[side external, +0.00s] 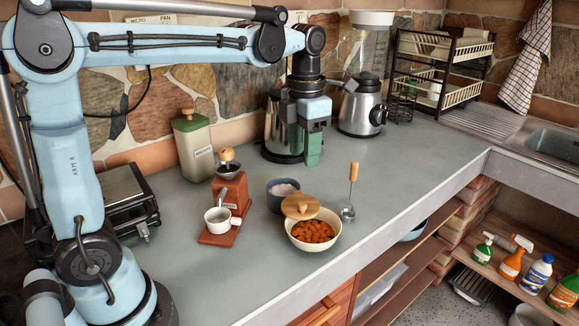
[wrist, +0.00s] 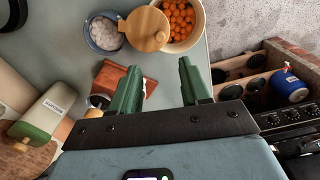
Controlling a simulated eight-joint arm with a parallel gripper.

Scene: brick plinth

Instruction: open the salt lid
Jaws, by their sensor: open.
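A small dark blue-grey bowl (side external: 281,194) of white grains, likely the salt, stands on the counter; it also shows in the wrist view (wrist: 102,33). A round wooden lid with a knob (side external: 300,206) lies beside the grains, overlapping the rim of the cream bowl of orange pieces (side external: 313,240). The lid also shows in the wrist view (wrist: 147,29). Much of the white grains is uncovered. I cannot tell what supports the lid. My gripper (side external: 313,160) is open and empty above the counter, behind the bowls. Its green fingers (wrist: 160,80) are apart in the wrist view.
A red-brown coffee grinder (side external: 232,190) with a white cup (side external: 217,219) stands left of the bowls. A wooden-handled scoop (side external: 350,195) is to their right. Behind are a green-lidded canister (side external: 194,148), a metal pot (side external: 280,130) and a blender (side external: 362,105). The right counter is clear.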

